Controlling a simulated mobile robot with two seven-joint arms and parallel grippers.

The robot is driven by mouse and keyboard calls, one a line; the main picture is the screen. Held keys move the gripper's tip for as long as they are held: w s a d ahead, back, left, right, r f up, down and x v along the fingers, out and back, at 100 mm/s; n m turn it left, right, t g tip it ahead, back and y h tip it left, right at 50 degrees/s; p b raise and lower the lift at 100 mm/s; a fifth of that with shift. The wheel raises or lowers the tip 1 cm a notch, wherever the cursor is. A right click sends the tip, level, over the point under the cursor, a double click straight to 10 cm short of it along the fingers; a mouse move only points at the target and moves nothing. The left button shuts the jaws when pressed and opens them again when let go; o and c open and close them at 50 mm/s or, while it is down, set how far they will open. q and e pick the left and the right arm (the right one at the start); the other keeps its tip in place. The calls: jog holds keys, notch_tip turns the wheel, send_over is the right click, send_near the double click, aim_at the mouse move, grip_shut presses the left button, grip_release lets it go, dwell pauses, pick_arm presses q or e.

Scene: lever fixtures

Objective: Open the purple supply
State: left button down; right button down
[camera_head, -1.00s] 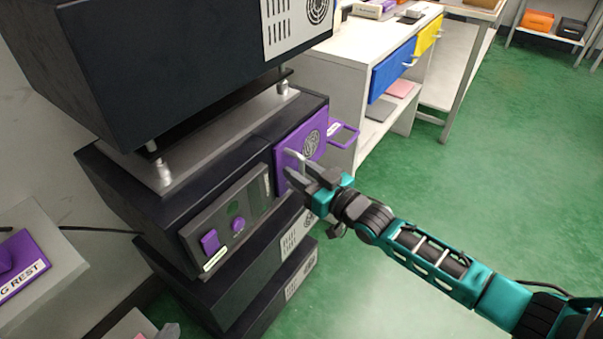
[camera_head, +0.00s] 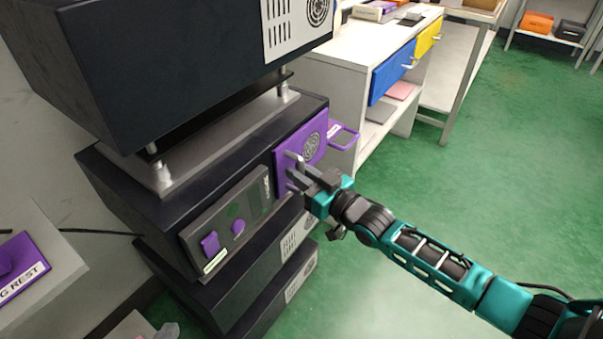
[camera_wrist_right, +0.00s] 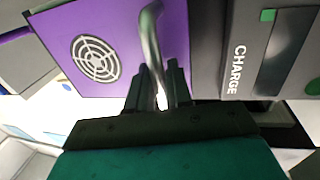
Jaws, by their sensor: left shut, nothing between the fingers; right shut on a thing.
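The purple supply has a purple front panel (camera_head: 302,145) with a round vent and a silver bar handle (camera_head: 293,158), set in a dark cabinet. In the right wrist view the panel (camera_wrist_right: 125,60) and the curved handle (camera_wrist_right: 150,40) are close. My right gripper (camera_head: 292,178) is shut on the handle, which runs between its fingers (camera_wrist_right: 160,85). The panel looks flush with the cabinet front.
A grey control panel (camera_head: 225,225) with purple controls sits left of the purple panel. A purple loop (camera_head: 345,136) sticks out on its right. A white bench with a blue drawer (camera_head: 392,70) stands behind. Green floor (camera_head: 480,180) is open to the right.

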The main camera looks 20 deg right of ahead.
jog(key=w+d+p+v, duration=0.1)
jog(key=p+v, duration=0.5)
jog(key=v, duration=0.8)
jog(key=shift+d, duration=0.65)
jog(key=shift+w+f, duration=0.1)
jog(key=shift+w, duration=0.05)
jog(key=c, duration=1.2)
grip_release()
jog(key=p+v, duration=0.2)
jog(key=v, duration=1.1)
jog(key=shift+a, duration=0.1)
